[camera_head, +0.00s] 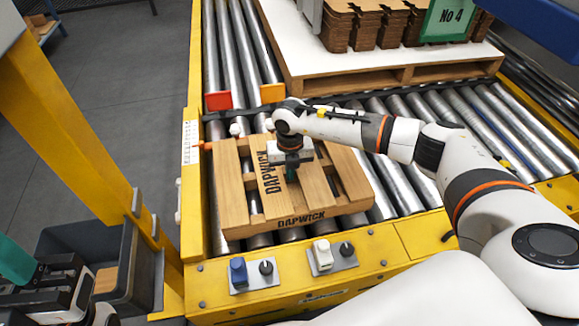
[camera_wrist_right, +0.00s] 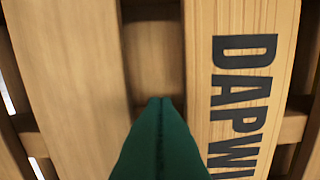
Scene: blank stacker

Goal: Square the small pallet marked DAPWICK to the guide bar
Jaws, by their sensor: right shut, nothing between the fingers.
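The small wooden pallet marked DAPWICK (camera_head: 235,197) lies flat on the rollers near the front. Its name shows on its front edge and on a top board. The dark guide bar (camera_head: 243,113) crosses the rollers behind it, partly hidden by my right arm. A gap shows between pallet and bar at the left; I cannot tell the exact angle between them. My right gripper (camera_head: 291,174) is shut and empty over the pallet's middle. In the right wrist view its green fingertips (camera_wrist_right: 160,103) point at a slot beside the lettered board (camera_wrist_right: 240,65); contact is unclear. My left gripper (camera_head: 50,287) is at lower left, its fingers unclear.
A large pallet (camera_head: 345,83) with a white top and stacked cardboard stands behind the bar. Red (camera_head: 218,101) and orange (camera_head: 271,93) plates stand at the bar. A yellow front rail (camera_head: 375,255) carries switches and knobs. A grey bin (camera_head: 140,262) is at lower left.

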